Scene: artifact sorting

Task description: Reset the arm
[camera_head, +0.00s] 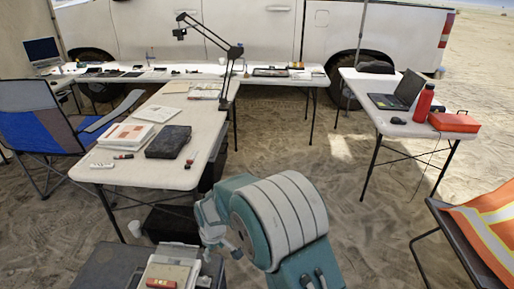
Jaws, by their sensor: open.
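My arm (278,222), teal and white, rises at the bottom middle of the head view. My gripper (229,244) shows small at the left of the arm, partly hidden by the arm's large rounded links. It is open, and I see nothing held in it. It is close to a stack of books or papers (170,272) on a dark case (108,266) at the bottom. A small reddish block (161,283) lies on the stack. I cannot tell the exact gap between gripper and stack.
A white table (112,176) with books and a black case (168,142) stands ahead. A right table (363,85) bears a laptop (404,91), red bottle (423,104) and orange box (454,122). Chairs flank both sides. Open sand (352,200) lies between the tables.

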